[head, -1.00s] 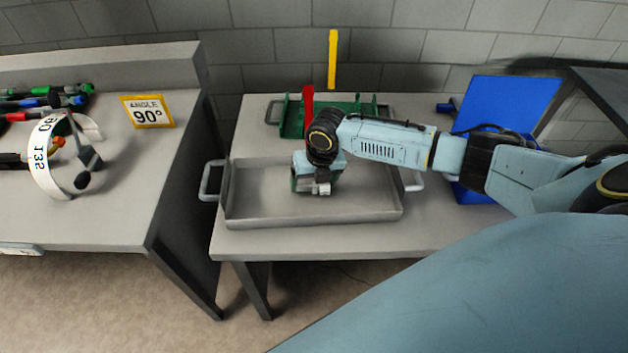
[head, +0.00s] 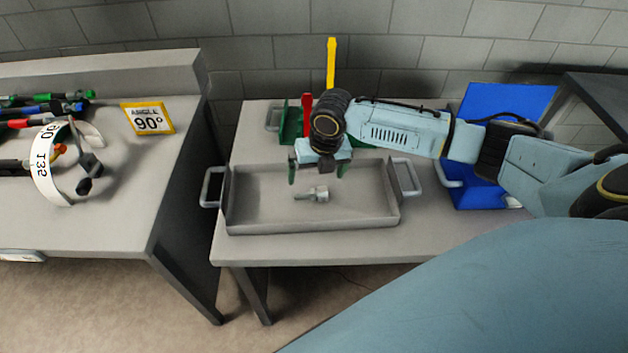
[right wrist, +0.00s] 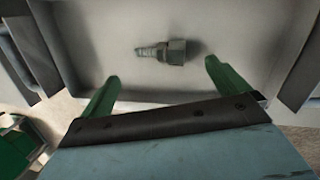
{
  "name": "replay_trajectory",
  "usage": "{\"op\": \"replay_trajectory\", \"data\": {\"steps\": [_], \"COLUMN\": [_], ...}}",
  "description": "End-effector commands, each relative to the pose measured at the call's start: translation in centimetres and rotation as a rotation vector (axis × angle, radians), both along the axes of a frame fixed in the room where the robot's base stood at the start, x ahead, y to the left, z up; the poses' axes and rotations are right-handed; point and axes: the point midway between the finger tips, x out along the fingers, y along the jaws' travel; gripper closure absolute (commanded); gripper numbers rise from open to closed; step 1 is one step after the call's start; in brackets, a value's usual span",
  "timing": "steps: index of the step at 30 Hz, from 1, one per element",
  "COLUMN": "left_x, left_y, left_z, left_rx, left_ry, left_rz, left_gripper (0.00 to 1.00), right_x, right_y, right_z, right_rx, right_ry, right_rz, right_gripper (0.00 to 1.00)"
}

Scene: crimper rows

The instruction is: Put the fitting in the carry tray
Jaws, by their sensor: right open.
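The fitting (head: 312,194), a small silvery piece with a thin stem and a wider hex end, lies on its side on the floor of the grey carry tray (head: 250,220). It also shows in the right wrist view (right wrist: 165,52), with the stem pointing left. My right gripper (head: 316,178) is open and empty above the back part of the tray, apart from the fitting. Its green fingers (right wrist: 160,88) are spread wide in the right wrist view. My left gripper is not in view.
A green tray (head: 290,125) with red and yellow upright pieces stands behind the carry tray. A blue bin (head: 480,190) stands at the right. The tray handles (head: 209,187) stick out sideways.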

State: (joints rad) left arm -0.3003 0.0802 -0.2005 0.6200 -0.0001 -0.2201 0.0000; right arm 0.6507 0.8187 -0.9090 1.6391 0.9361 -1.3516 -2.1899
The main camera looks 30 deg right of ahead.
Motion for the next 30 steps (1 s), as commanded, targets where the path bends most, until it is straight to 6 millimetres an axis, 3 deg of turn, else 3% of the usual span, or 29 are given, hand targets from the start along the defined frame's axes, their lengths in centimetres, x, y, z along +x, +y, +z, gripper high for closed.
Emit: {"op": "replay_trajectory", "data": {"steps": [3,9,23,26,30], "left_x": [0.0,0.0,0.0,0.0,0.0], "left_y": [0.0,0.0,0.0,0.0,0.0], "left_z": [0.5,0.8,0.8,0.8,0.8], "left_rx": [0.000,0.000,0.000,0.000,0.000], "left_ry": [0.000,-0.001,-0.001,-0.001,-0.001], "left_rz": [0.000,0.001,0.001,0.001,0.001], "left_gripper": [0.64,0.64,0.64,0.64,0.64], "right_x": [-0.4,-0.8,-1.1,-2.0,-4.8], "right_y": [-0.2,-0.3,0.0,1.7,6.5], "right_z": [2.6,4.9,5.2,4.3,2.1], "right_rx": [-0.001,0.000,0.005,0.030,0.124], "right_ry": [-0.003,-0.001,0.001,0.006,0.015], "right_rz": [0.002,0.000,-0.008,-0.054,-0.248], "right_gripper": [0.00,0.00,0.00,0.00,0.00]}}
